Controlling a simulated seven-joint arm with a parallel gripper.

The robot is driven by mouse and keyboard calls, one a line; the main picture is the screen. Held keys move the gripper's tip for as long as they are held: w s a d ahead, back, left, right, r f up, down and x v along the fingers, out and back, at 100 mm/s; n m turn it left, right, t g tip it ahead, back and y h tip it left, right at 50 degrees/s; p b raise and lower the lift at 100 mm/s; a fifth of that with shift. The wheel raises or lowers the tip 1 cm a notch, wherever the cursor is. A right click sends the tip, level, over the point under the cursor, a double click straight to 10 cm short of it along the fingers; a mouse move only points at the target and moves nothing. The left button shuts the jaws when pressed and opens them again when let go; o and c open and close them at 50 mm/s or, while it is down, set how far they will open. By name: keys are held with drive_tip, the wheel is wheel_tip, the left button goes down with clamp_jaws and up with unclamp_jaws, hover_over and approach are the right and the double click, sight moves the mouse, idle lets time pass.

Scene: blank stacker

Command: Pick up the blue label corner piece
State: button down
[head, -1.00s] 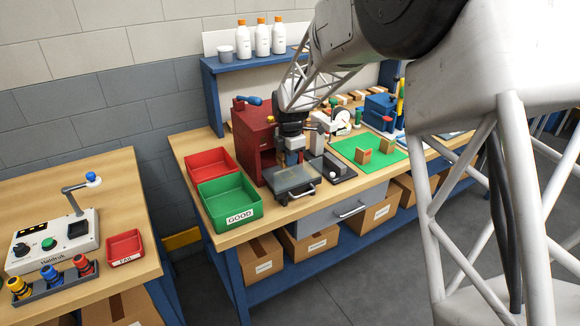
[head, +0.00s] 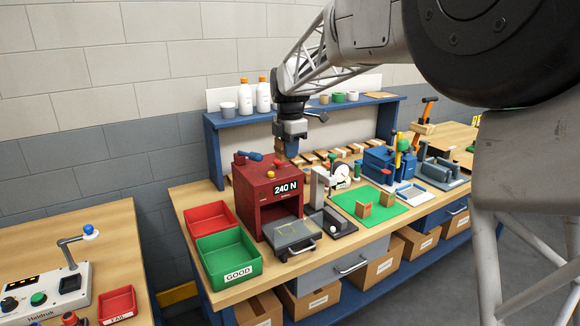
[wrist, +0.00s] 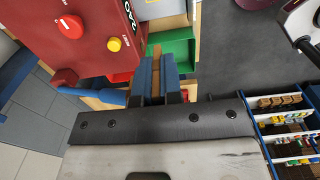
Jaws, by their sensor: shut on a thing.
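My gripper (head: 291,150) is raised above the workbench, just over the top right of the red press (head: 268,190). In the wrist view my gripper (wrist: 157,85) has its blue fingers closed on a narrow tan wooden piece (wrist: 155,65). Most of this piece is hidden between the fingers, and I cannot see any blue label on it. Several similar wooden pieces lie in a row at the back of the bench (head: 312,158). Two wooden pieces stand apart on the green mat (head: 345,200); the left one (head: 363,211) is nearer the front.
The red press reads 240 N and has a grey platform (head: 292,234) in front. A green GOOD bin (head: 228,258) and a red bin (head: 208,218) stand to its left. A blue shelf (head: 240,119) with bottles is behind. The green mat has free room.

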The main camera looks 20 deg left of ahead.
drive_tip(key=shift+r, duration=1.05)
